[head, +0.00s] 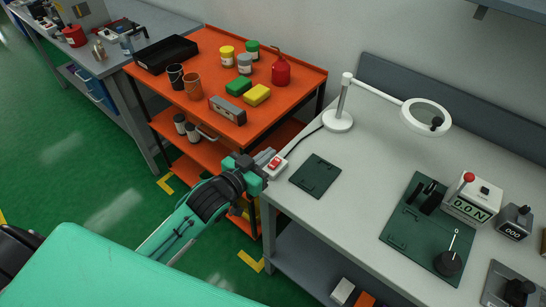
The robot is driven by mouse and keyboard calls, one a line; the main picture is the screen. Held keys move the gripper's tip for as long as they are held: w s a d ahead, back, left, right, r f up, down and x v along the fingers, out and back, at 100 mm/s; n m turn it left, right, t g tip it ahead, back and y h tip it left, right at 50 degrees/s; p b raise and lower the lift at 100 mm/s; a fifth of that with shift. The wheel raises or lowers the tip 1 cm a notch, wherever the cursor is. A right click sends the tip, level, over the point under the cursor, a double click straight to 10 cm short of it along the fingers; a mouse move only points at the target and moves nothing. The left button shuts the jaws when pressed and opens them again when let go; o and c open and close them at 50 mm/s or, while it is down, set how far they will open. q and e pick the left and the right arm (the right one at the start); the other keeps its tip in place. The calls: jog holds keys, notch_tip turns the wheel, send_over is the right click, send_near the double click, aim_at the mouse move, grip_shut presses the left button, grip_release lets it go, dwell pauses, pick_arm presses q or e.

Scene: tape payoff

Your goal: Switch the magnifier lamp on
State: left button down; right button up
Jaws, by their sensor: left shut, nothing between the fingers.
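The white magnifier lamp (344,97) stands at the back left of the grey bench, its arm reaching right to a round lens head (426,117). I see no clear glow at the head. A dark cord runs from its base to a white switch box with a red rocker (275,163) at the bench's left edge. My left gripper (262,169) is shut and empty, right beside the switch box on its left. I cannot tell whether it touches the box, or which way the rocker is set. My right gripper is not in view.
A dark green mat (315,176) lies right of the switch. Further right are a green plate (401,239) with fixtures and a force gauge (472,199) reading 0.0 N. An orange cart (205,88) with cans, sponges and a red bottle stands close behind my left arm.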

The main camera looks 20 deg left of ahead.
aim_at(273, 165)
pick_arm(q)
jog(key=x, duration=0.2)
jog(key=shift+w+d+f, duration=0.1)
jog(key=shift+w+f, duration=0.15)
jog(key=shift+f, duration=0.1)
notch_tip(273, 165, down, 2)
jog(key=shift+w+f+p, duration=0.1)
jog(key=shift+f+p, duration=0.05)
jog(key=shift+p, duration=0.2)
jog(key=shift+f, duration=0.55)
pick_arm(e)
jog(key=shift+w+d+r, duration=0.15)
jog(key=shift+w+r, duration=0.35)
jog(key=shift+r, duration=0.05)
